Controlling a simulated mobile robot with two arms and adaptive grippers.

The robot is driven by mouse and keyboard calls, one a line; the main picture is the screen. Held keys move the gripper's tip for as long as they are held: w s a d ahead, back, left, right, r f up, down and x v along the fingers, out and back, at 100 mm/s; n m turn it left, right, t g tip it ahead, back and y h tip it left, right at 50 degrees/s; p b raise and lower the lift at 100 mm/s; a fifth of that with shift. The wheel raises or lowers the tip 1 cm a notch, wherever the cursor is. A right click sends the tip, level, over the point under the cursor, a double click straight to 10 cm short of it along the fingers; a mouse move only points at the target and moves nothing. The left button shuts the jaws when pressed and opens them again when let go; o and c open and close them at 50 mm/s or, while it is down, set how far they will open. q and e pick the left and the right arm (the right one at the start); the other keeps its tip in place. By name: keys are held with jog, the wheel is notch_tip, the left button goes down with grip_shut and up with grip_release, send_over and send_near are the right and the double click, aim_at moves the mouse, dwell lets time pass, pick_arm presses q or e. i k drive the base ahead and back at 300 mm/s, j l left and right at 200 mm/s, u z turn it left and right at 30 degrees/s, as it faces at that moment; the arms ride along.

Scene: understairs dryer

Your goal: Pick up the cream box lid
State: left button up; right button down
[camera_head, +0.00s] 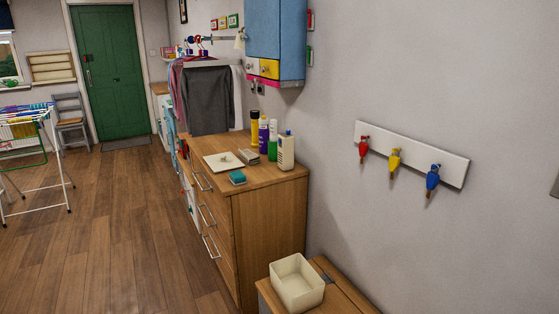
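A cream square open-topped box (297,284) stands on the low wooden unit at the bottom of the view. Its inside looks empty, and no lid is on it. A flat cream square piece with a small raised bit in its middle, which looks like the box lid (213,163), lies on top of the wooden drawer unit, towards its left edge. Neither of my grippers is in view.
The wooden drawer unit (268,215) also holds a teal sponge (237,178), a small greyish stack (249,157) and several bottles, including a white one (286,152). A drying rack (30,135) stands at the left. The wooden floor (110,230) between is clear.

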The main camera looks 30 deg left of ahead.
aim_at(222, 162)
jog(key=j+z, duration=0.4)
jog(key=j, duration=0.3)
jog(key=j+z, duration=0.4)
jog(key=j, duration=0.3)
jog(key=j+z, duration=0.45)
jog(key=j, duration=0.25)
jog(key=k, duration=0.1)
